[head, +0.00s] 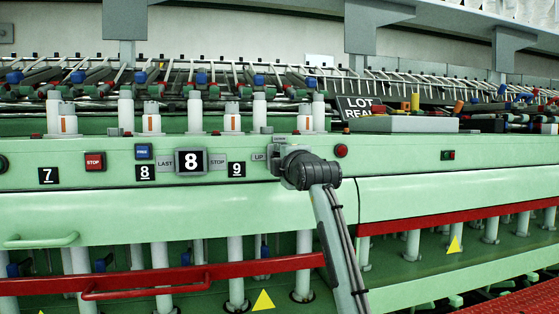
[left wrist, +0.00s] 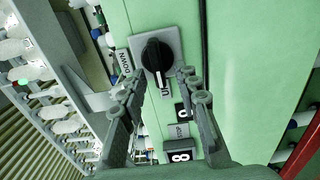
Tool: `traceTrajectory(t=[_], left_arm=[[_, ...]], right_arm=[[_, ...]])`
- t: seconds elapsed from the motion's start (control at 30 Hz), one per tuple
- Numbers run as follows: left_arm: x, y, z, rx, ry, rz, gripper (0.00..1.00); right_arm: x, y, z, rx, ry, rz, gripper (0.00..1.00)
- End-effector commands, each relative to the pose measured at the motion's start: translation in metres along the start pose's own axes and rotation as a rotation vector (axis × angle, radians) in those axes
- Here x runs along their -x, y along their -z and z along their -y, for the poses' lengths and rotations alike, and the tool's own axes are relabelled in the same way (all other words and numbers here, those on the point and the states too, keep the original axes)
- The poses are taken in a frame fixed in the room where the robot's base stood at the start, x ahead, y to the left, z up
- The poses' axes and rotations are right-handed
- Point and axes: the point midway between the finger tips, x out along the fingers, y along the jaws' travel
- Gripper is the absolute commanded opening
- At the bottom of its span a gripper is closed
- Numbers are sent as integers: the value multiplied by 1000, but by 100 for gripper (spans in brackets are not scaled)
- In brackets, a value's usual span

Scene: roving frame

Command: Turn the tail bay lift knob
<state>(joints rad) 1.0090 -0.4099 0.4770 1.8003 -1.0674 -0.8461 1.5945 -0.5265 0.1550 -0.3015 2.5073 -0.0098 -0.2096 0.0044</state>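In the left wrist view the lift knob (left wrist: 157,56) is a black rotary knob on a square grey plate (left wrist: 173,38), fixed to a light green panel. A DOWN label (left wrist: 124,62) and a partly covered UP label (left wrist: 165,91) are beside it. My left gripper (left wrist: 160,76) is open, one finger on each side, its tips close to the knob's near edge. I cannot tell whether they touch it. In the head view my left gripper (head: 288,158) is at the panel right of the UP label (head: 259,157) and hides the knob. My right gripper is not in view.
The green panel (head: 110,203) also carries a red STOP button (head: 95,161), a number 8 sign (head: 191,161), a 9 plate (head: 236,169) and a red round button (head: 341,151). A red rail (head: 240,268) and green handle (head: 40,240) stick out below.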

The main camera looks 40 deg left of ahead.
Motion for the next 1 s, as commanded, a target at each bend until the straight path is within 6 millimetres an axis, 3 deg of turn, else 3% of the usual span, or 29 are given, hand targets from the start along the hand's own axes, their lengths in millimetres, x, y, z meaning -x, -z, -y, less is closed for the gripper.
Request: traceTrajectory(t=[0.27, 0.7, 1.0], left_arm=[[13, 0, 0, -2, -2, -1, 31], [100, 0, 0, -1, -1, 1, 31], [120, 0, 0, 0, 0, 0, 31]], right_arm=[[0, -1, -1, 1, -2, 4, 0], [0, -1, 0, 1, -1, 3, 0], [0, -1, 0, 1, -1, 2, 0]])
